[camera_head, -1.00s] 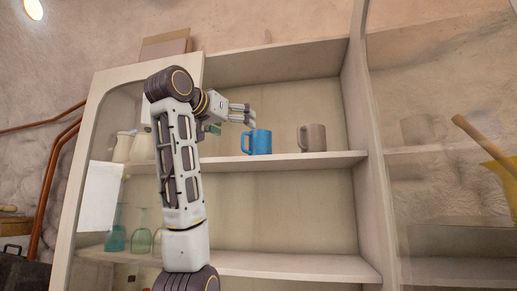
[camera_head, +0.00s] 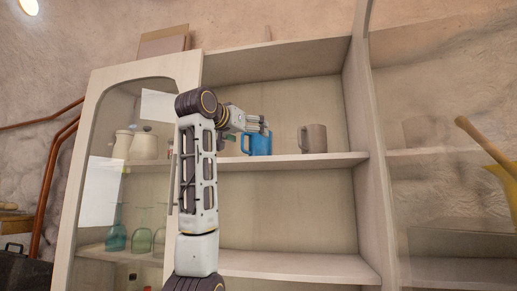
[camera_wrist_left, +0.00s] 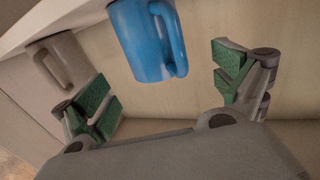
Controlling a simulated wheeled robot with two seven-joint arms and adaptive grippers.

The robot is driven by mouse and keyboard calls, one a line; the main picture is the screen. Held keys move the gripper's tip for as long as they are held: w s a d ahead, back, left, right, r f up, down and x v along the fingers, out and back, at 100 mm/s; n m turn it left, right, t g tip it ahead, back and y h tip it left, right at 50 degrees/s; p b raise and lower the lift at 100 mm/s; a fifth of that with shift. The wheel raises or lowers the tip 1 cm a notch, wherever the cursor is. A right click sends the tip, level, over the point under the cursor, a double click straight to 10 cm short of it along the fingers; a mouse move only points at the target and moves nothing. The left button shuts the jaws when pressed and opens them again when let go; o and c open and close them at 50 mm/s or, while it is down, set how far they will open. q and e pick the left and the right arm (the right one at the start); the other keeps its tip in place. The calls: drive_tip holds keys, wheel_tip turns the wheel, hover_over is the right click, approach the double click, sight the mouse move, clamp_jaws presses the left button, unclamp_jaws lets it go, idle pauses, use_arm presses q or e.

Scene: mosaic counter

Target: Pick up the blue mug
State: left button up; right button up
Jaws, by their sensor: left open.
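The blue mug (camera_head: 258,144) stands upright on the upper shelf of the cabinet. My left gripper (camera_head: 262,121) is at the mug's upper part in the head view and covers some of it. In the left wrist view the blue mug (camera_wrist_left: 146,42) lies ahead, between and beyond the two green-padded fingers of my open left gripper (camera_wrist_left: 168,88). The mug's handle (camera_wrist_left: 172,40) faces the right finger there. No finger is seen closed on the mug. My right gripper is in neither view.
A grey-brown mug (camera_head: 312,138) stands right of the blue mug on the same shelf (camera_head: 340,160); it shows in the left wrist view (camera_wrist_left: 62,58). Jars (camera_head: 143,146) and glasses (camera_head: 142,238) stand in the left compartment. The lower shelf (camera_head: 300,266) is clear.

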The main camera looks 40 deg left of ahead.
sight(257, 134)
use_arm(q)
drive_tip(key=shift+p+x, duration=0.95)
drive_tip(key=shift+x, duration=0.6)
drive_tip(key=shift+d+p+x, duration=0.2)
drive_tip(key=shift+p+x, duration=0.15)
drive_tip(key=shift+x, duration=0.7)
drive_tip(key=shift+r, duration=0.1)
drive_tip(key=c, duration=1.3)
drive_tip(key=shift+r, duration=0.2)
